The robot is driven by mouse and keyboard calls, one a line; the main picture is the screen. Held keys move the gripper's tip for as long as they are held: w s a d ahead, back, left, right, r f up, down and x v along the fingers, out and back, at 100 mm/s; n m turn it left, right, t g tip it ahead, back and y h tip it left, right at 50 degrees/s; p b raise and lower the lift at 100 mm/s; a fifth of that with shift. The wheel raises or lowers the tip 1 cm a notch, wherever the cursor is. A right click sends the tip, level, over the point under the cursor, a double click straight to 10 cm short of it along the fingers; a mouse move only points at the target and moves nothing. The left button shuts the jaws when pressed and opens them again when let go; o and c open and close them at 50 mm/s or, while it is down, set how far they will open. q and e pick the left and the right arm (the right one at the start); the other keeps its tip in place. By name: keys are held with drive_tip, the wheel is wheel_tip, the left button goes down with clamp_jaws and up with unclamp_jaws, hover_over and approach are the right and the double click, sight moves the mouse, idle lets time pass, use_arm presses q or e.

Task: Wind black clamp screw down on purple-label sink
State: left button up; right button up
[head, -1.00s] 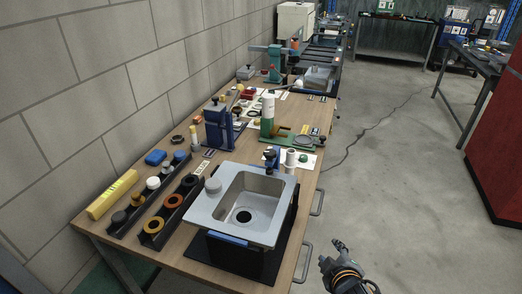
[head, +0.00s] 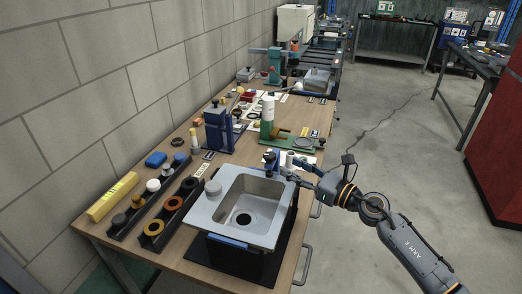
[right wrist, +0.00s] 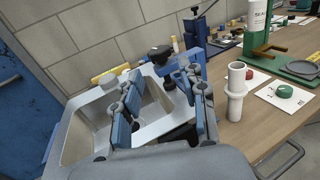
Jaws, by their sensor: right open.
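A grey sink (head: 235,207) sits on a dark rack at the near end of the wooden bench; no purple label can be made out on it. The black clamp screw (head: 269,156) has a dark knob and stands upright on a blue clamp at the sink's far right corner. In the right wrist view the black clamp screw (right wrist: 160,53) shows just beyond my fingertips. My right gripper (head: 289,174) is open and empty beside the clamp, on its right side. Its blue-padded fingers show in the wrist view (right wrist: 163,77), apart from the knob. My left gripper is out of view.
A white pipe fitting (right wrist: 235,92) stands right of my right gripper. A blue fixture (head: 219,130) and a green stand (head: 267,130) are farther along the bench. Black trays (head: 172,213) of rings lie left of the sink. Open floor is right of the bench.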

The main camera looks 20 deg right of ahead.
sight(265, 154)
drive_tip(key=p+x, duration=0.2)
drive_tip(key=x, duration=1)
drive_tip(key=shift+w+a+r, duration=0.1)
drive_tip(key=shift+w+a, duration=0.05)
drive_tip(key=shift+a, duration=0.05)
drive_tip(key=shift+w, duration=0.1)
clamp_jaws()
